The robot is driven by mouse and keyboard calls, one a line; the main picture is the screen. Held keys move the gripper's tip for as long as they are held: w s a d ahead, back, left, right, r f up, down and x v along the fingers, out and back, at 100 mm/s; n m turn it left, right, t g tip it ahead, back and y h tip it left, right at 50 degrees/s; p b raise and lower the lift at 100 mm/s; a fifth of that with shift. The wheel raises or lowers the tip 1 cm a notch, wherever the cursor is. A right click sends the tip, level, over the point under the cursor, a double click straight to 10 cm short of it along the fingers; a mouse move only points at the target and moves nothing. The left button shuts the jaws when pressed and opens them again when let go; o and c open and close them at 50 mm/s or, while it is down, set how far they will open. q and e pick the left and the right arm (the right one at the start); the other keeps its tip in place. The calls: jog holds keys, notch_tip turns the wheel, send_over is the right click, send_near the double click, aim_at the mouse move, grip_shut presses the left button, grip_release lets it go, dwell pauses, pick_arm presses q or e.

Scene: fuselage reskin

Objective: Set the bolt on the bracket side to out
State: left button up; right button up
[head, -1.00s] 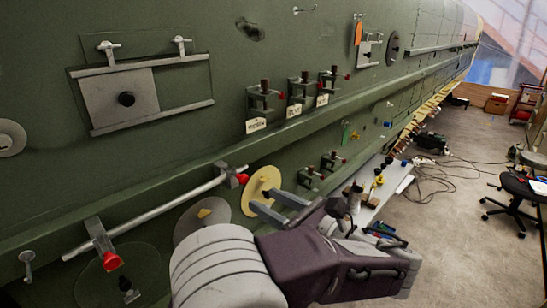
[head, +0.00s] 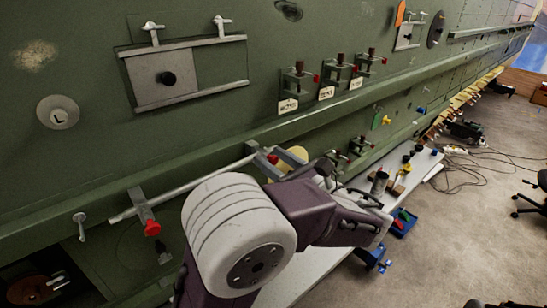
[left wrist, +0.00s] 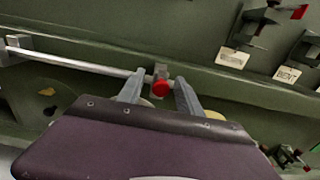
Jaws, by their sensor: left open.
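A pale rod (head: 195,188) runs along the green fuselage side through two grey blocks, each with a red knob. The left block (head: 143,205) has its red knob (head: 152,229) hanging low and clear of me. My left gripper (head: 279,160) is at the right block, its jaws open. In the left wrist view, the right red knob (left wrist: 160,89) shows between the two grey fingers (left wrist: 160,80), with gaps on both sides. The right block (left wrist: 158,70) sits just behind it. I cannot tell which end is the bracket side. My right gripper is not in view.
Labelled clamps with red tips (head: 338,75) stand on the ledge above right. A yellow disc (head: 297,155) is partly hidden behind my gripper. A square panel with rails (head: 165,78) is upper left. A bench (head: 300,270) with small parts stands below right.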

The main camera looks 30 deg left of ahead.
pick_arm(q)
jog(key=c, duration=0.7)
jog(key=shift+w+d, duration=0.1)
jog(key=shift+w, duration=0.05)
grip_shut()
jog(key=shift+f, duration=0.1)
dwell(0.3)
